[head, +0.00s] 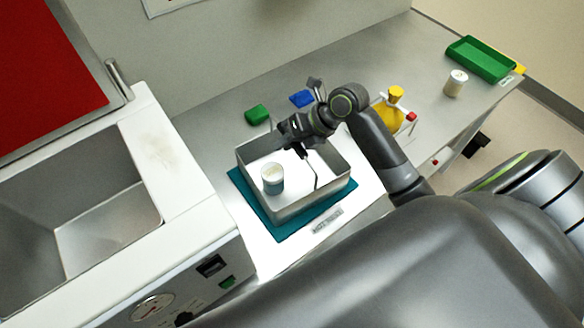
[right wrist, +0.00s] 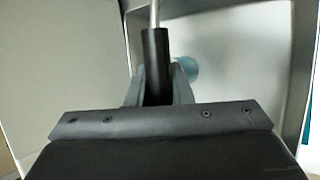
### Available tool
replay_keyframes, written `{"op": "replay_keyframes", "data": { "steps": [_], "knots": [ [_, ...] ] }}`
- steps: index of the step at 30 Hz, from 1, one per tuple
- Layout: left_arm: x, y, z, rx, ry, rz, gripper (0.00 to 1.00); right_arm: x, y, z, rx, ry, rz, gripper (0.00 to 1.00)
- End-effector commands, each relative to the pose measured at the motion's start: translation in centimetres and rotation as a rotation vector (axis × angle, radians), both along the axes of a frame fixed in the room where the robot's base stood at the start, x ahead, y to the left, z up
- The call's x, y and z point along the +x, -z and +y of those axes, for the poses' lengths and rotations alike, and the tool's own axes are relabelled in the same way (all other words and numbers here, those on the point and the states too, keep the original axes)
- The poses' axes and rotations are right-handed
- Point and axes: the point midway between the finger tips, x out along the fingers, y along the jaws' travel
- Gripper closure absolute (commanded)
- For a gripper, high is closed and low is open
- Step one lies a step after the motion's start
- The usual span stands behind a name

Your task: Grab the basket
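The basket is an open metal box (head: 290,213) standing on a teal mat (head: 279,234) on the bench. A white jar with a blue band (head: 272,179) stands inside it. Its thin metal handle rises over the box and has a black grip (right wrist: 155,60). My right gripper (head: 290,133) is over the basket's back part. In the right wrist view, its two fingers (right wrist: 157,88) lie close on both sides of the black grip and look shut on it. The basket appears to rest on the mat. My left gripper is not in view.
A white-rimmed chamber (head: 170,170) stands close at the left. Green (head: 257,114) and blue (head: 301,98) blocks lie behind the basket. A yellow bottle (head: 390,108), a white jar (head: 455,83) and a green tray (head: 480,60) stand farther right along the bench.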

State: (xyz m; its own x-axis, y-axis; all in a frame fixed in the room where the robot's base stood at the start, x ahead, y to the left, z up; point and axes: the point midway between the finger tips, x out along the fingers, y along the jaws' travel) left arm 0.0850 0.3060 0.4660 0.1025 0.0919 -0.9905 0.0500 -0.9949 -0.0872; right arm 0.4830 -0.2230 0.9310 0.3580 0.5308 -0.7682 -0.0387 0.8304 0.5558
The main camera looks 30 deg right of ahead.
Motion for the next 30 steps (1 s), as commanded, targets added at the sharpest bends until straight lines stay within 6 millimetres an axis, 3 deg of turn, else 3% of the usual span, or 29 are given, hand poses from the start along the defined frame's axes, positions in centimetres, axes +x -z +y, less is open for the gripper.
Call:
{"op": "replay_keyframes", "data": {
  "steps": [1, 4, 17, 22, 30],
  "knots": [
    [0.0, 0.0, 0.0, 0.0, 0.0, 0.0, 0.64, 0.0, 0.0, 0.0, 0.0, 0.0, 0.0, 0.88],
    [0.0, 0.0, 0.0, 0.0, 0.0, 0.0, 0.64, 0.0, 0.0, 0.0, 0.0, 0.0, 0.0, 1.0],
    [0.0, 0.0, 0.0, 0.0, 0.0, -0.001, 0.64, 0.1, -0.4, 0.0, 0.0, -0.001, -0.004, 1.0],
    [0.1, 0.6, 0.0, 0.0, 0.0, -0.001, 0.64, 0.1, -2.4, 0.0, -0.003, -0.004, -0.01, 1.0],
    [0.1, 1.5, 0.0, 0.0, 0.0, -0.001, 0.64, 0.1, -7.6, 0.0, -0.004, -0.003, -0.01, 1.0]
  ]
}}
